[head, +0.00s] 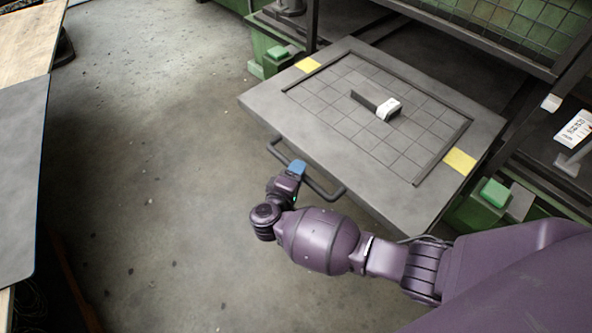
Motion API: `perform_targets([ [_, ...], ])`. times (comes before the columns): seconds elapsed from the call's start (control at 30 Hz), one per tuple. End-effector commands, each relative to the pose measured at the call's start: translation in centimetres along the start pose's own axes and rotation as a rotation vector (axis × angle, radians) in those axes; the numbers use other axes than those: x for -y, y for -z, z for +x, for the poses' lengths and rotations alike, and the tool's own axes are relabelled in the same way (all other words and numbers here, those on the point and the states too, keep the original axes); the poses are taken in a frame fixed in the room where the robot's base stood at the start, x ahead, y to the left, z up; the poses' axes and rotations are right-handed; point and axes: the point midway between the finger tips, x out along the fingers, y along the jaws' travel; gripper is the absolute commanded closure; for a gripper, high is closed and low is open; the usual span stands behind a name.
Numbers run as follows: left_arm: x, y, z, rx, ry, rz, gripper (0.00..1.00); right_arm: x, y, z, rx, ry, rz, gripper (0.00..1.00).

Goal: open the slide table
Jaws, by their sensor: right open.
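The slide table (265,100) is a dark grey plate with a grid field and two yellow patches, on the right half of the head view. It juts out from the green machine frame. Its dark bar handle (331,195) runs along the near left edge. My right gripper (297,168) is at the middle of the handle, its blue fingertip over or beside the bar. I cannot tell whether the bar lies between the fingers. The gripper is open. My right arm hides part of the floor and the table's near corner. My left gripper is not in view.
A small white and dark block (388,109) lies on the grid. Green blocks (494,192) sit beside the table. A grey and wooden bench (22,170) stands at the left edge. The concrete floor (165,130) between is clear.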

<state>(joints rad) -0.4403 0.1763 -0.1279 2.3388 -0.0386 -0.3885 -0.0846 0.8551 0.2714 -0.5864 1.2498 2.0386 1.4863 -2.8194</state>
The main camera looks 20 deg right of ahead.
Motion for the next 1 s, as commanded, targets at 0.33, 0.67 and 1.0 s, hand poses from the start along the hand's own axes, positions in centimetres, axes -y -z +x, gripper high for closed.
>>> perform_targets([
  [0.33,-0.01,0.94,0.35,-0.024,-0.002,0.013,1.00,-0.08,0.04,1.17,-0.001,0.000,0.001,0.54],
  [0.67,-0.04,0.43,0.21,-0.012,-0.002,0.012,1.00,-0.08,0.03,1.15,-0.001,0.000,0.001,0.84],
  [1.0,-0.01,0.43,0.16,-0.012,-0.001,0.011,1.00,-0.15,0.07,1.13,0.000,-0.001,0.002,1.00],
])
